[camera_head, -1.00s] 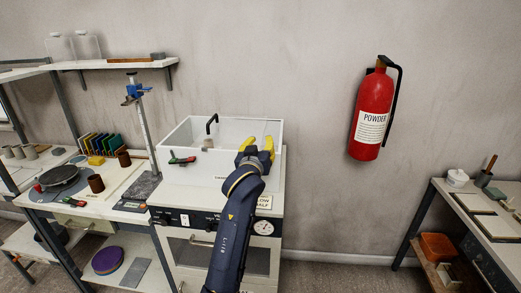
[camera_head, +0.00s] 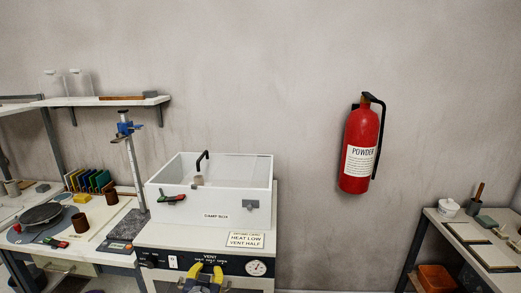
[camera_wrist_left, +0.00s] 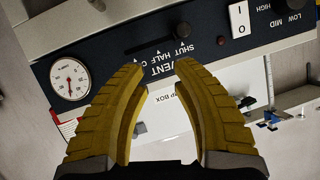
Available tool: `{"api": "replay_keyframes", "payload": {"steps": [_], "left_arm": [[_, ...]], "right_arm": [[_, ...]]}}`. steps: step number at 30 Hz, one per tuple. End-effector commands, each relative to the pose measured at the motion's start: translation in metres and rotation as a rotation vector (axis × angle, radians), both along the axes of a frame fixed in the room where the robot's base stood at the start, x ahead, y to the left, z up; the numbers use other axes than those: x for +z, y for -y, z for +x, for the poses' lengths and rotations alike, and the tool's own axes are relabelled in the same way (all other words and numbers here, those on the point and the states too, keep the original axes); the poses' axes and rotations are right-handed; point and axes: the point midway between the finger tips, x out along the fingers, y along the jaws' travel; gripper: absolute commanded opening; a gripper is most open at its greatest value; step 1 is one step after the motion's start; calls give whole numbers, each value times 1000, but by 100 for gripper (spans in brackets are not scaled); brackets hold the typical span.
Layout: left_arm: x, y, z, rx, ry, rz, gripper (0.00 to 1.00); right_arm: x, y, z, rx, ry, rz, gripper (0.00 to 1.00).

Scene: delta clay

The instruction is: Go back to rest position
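My left gripper (camera_head: 205,274) has yellow fingers and shows at the bottom of the head view, in front of the dark control panel of the white oven unit. In the left wrist view its two fingers (camera_wrist_left: 160,75) are spread with a gap between them and nothing held. The panel's vent markings (camera_wrist_left: 165,55) and a round gauge (camera_wrist_left: 70,78) show beyond the fingers. My right gripper is not in either view.
A white damp box (camera_head: 215,215) with a small cup inside stands on the oven unit. A cluttered worktable (camera_head: 75,245) is at left and another table (camera_head: 460,250) at right. A red fire extinguisher (camera_head: 360,145) hangs on the wall.

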Motion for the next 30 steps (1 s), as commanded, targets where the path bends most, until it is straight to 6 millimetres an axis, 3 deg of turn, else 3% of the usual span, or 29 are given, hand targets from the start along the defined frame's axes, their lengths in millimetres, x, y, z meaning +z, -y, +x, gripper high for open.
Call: {"api": "replay_keyframes", "payload": {"steps": [1, 6, 12, 15, 21, 30], "left_arm": [[-20, -13, -23, 6, -43, 41, 27], [-71, -52, -98, 8, -188, 188, 27], [-110, -94, -190, -11, -356, 355, 27], [-118, -108, -225, -25, -418, 417, 27], [-126, -127, -272, -50, -504, 501, 27], [-128, -146, -323, -84, -599, 593, 27]], "right_arm": [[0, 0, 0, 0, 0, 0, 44], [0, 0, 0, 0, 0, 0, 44], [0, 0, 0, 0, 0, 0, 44], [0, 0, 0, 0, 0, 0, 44], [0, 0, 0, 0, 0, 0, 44], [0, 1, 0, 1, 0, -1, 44]]}}
